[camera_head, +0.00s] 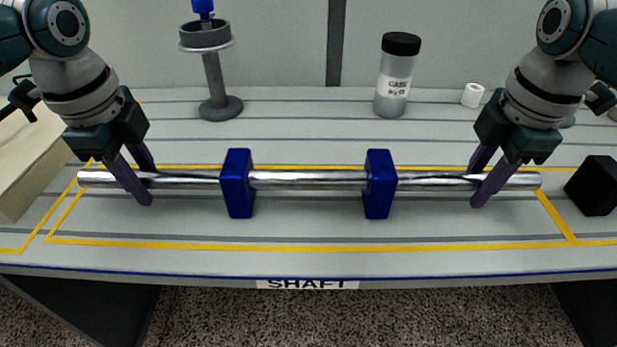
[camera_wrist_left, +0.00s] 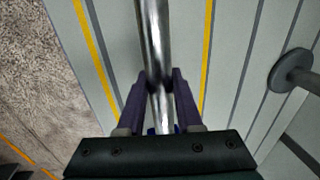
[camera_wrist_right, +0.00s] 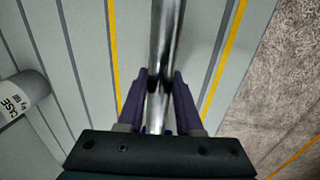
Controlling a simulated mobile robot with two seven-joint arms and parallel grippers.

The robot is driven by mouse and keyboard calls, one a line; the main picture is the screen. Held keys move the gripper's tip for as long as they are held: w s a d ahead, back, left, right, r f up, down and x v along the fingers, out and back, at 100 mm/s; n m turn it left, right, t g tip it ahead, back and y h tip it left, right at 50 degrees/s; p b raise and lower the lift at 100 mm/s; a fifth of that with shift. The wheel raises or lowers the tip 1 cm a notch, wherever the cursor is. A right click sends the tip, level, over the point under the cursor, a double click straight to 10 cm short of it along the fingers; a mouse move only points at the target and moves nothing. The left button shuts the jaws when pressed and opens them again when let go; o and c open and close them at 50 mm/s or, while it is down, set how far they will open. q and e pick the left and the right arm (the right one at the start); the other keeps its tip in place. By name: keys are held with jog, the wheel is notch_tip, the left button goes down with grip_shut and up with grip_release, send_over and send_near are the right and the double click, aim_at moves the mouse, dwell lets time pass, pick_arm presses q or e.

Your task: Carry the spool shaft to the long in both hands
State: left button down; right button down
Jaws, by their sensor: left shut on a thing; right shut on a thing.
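The spool shaft (camera_head: 310,180) is a long shiny metal rod lying level across the head view. It passes through two blue blocks (camera_head: 238,184) (camera_head: 380,184) near its middle. My left gripper (camera_head: 146,185) is shut on the shaft near its left end. My right gripper (camera_head: 478,188) is shut on it near its right end. The shaft also shows between the purple fingers in the left wrist view (camera_wrist_left: 153,50) and the right wrist view (camera_wrist_right: 165,45). Whether the shaft rests on the blue blocks or is just clear of them cannot be told.
A yellow outline (camera_head: 300,246) on the grey table surrounds the shaft. Behind stand a grey spindle stand (camera_head: 214,75) with a blue top and a black-capped bottle (camera_head: 394,85). A white roll (camera_head: 472,95) is at back right, a black block (camera_head: 595,186) at right, a beige box (camera_head: 35,160) at left.

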pick_arm(q)
jog(key=shift+w+r, duration=0.1)
jog(key=shift+r, duration=0.05)
pick_arm(e)
jog(key=shift+r, duration=0.15)
pick_arm(q)
jog(key=shift+r, duration=0.1)
pick_arm(e)
jog(key=shift+r, duration=0.1)
